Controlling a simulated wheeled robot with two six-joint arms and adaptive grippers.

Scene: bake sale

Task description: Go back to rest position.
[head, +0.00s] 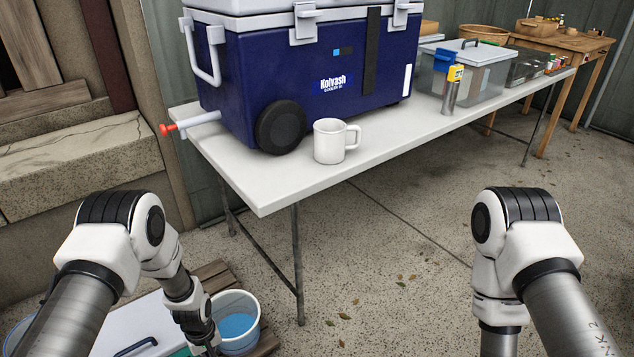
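My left arm comes in from the lower left and hangs down in front of the table. Only a dark part of my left gripper (205,342) shows at the bottom edge, beside a bucket; its fingertips cannot be made out. My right arm comes in from the lower right and bends down. Its gripper is below the picture and hidden. Neither arm is seen touching the table.
A white folding table (290,185) holds a blue cooler (300,75), a white mug (330,142) near its front edge, a metal cylinder (449,97) and a clear bin (480,72). A bucket (238,325) stands low by my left arm. Floor between my arms is clear.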

